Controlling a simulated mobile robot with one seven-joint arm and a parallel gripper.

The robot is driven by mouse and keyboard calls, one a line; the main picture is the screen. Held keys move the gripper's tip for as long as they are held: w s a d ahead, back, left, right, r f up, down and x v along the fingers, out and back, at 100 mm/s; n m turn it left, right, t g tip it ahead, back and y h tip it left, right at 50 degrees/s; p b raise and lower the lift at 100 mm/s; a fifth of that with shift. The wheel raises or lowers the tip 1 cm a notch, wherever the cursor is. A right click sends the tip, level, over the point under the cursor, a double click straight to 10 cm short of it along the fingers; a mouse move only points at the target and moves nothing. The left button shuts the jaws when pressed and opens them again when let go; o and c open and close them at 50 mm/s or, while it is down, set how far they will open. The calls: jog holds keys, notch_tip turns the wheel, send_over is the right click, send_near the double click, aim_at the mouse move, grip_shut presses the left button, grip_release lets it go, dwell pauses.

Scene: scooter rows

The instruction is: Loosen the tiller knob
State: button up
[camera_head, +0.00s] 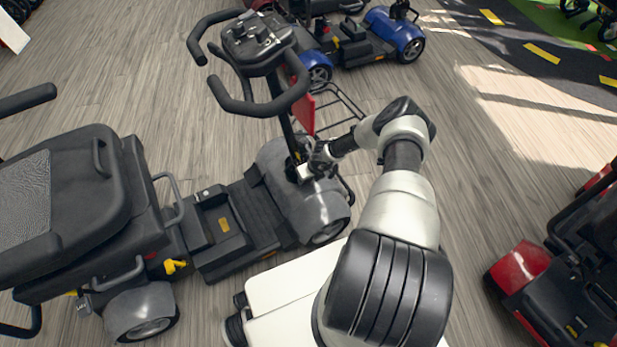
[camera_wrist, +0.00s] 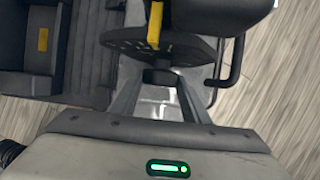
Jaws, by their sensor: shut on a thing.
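The grey scooter's tiller (camera_head: 290,125) rises from its front body to a black handlebar and control panel. My gripper (camera_head: 304,172) is at the foot of the tiller, on its right side. In the wrist view my gripper (camera_wrist: 160,90) has its two fingers shut on a small dark knob (camera_wrist: 160,76). The knob sits in front of a dark round plate (camera_wrist: 165,47) with a yellow strip across it. In the head view the knob is too small and too covered to make out.
The grey scooter's seat (camera_head: 70,190) and floorboard (camera_head: 225,225) lie to the left. A blue scooter (camera_head: 380,40) stands behind, and a red one (camera_head: 525,270) at the right edge. Open wooden floor (camera_head: 480,180) lies right of my arm.

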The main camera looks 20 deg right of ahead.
jog(key=shift+a+r+h+p, duration=0.15)
jog(key=shift+h+p, duration=0.15)
jog(key=shift+p, duration=0.55)
jog(key=shift+s+p, duration=0.1)
jog(key=shift+p, duration=0.3)
jog(key=shift+a+n+h+p, duration=0.3)
jog(key=shift+h+p, duration=0.8)
jog(key=shift+p, duration=0.05)
jog(key=shift+a+f+h, duration=0.15)
jog(key=shift+f+h, duration=0.2)
jog(key=shift+h, duration=0.55)
jog(key=shift+a+f+n+t+h+b, duration=0.15)
jog(key=shift+n+t+h+b, duration=0.1)
jog(key=shift+h+b, duration=0.35)
jog(key=shift+f+n+t+h+b, duration=0.15)
jog(key=shift+n+h+b, duration=0.1)
jog(key=shift+h+b, duration=0.35)
jog(key=shift+a+n+t+h+b, duration=0.1)
jog(key=shift+n+t+h+b, duration=0.2)
jog(key=shift+h+b, duration=0.7)
jog(key=shift+h, duration=1.2)
